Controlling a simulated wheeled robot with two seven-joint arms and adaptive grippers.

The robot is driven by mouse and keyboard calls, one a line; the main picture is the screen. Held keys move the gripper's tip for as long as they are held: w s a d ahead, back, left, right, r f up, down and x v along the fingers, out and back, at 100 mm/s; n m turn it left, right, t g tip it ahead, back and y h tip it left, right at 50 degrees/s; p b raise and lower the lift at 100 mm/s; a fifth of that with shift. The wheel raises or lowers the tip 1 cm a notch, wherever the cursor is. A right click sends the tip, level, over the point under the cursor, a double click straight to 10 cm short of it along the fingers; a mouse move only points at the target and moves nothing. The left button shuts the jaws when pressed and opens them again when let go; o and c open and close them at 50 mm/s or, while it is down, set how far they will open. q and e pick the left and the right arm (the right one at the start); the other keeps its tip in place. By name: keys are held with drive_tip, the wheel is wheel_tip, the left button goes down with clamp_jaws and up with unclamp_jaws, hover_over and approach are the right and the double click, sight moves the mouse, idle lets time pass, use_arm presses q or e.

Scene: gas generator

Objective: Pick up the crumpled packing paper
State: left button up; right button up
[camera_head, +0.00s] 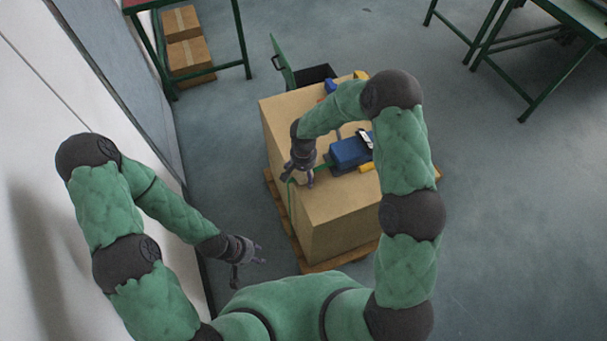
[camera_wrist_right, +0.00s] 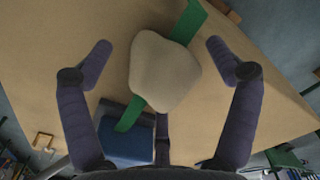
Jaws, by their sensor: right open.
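The crumpled packing paper (camera_wrist_right: 163,72) is a pale beige rounded lump in the right wrist view. It lies over a green strip (camera_wrist_right: 187,22) on top of a large cardboard box (camera_wrist_right: 60,50). My right gripper (camera_wrist_right: 160,43) is open, with one finger on each side of the lump and visible gaps to both. In the head view my right gripper (camera_head: 298,181) points down over the left part of the box top (camera_head: 335,205), and the paper is hidden or not distinguishable there. My left gripper (camera_head: 250,264) is open and empty, left of the box, above the floor.
A blue object (camera_head: 350,150) sits on the box beside my right gripper. The box stands on a wooden pallet (camera_head: 345,260). Cartons (camera_head: 190,57) stand under a table at back left. A wall is close on the left.

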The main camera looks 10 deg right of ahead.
drive_tip(key=shift+f, duration=0.1)
drive_tip(key=c, duration=0.9)
